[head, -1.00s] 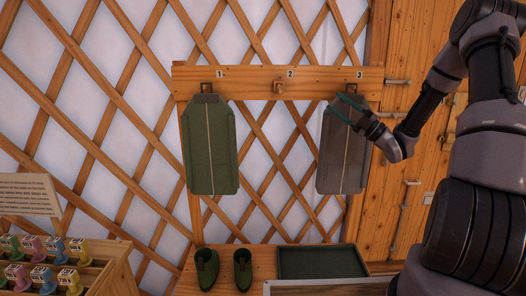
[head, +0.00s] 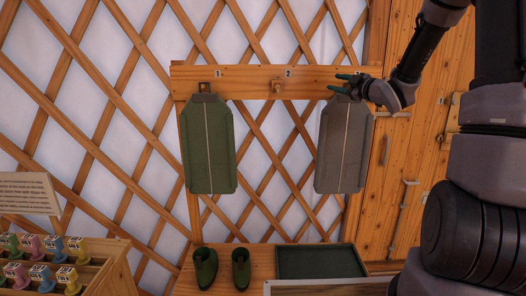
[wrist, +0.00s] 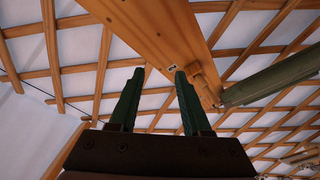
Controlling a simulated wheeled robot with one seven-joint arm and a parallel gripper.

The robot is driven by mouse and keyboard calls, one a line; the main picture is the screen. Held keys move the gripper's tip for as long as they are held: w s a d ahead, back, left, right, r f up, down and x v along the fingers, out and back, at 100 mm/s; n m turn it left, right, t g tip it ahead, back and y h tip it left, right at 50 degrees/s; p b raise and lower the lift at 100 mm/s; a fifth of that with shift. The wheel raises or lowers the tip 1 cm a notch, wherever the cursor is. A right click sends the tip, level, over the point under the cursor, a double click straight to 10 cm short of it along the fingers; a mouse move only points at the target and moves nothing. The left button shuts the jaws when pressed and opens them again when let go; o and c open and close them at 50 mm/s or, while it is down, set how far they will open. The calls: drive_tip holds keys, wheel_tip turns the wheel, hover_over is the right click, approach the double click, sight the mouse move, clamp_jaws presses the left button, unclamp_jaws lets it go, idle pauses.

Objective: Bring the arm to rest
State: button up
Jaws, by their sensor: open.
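My gripper (head: 344,83) is at the right end of the peg rail, over the top of the grey garment (head: 344,150) in the head view. Its green fingers also show in the wrist view (wrist: 155,98), spread apart with nothing between them. The grey garment hangs at the right end of the rail; its hook and the number there are hidden behind my gripper. Whether the fingers touch the garment or rail, I cannot tell.
A wooden rail (head: 248,80) crosses the lattice wall, with a bare peg (head: 277,87) at 2. A green garment (head: 209,146) hangs at 1. Below are green boots (head: 206,268) and a dark tray (head: 320,262). A wooden door (head: 420,150) stands right.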

drive_tip(key=s+d+r+m+g+h, duration=0.2)
drive_tip(key=s+m+h, duration=0.3)
drive_tip(key=s+m, duration=0.1)
drive_tip(key=s+d+r+m+g+h, duration=0.1)
drive_tip(key=s+d+r+m+h, duration=0.1)
drive_tip(key=s+d+m+h, duration=0.25)
drive_tip(key=s+a+f+m+g+y, duration=0.1)
drive_tip(key=s+a+m+g, duration=0.1)
drive_tip(key=s, duration=0.6)
drive_tip(key=s+a+f+m+g+y, duration=0.1)
drive_tip(key=s+a+m+g, duration=0.1)
drive_tip(key=s, duration=0.7)
drive_tip(key=s+a+f+m+g+y, duration=0.1)
drive_tip(key=s+a+m+g, duration=0.1)
drive_tip(key=s+m, duration=0.3)
drive_tip(key=s+a, duration=0.1)
drive_tip(key=s, duration=0.3)
drive_tip(key=shift+s+a+f+g, duration=0.2)
drive_tip(key=shift+a+f+g, duration=0.1)
drive_tip(key=shift+f, duration=0.05)
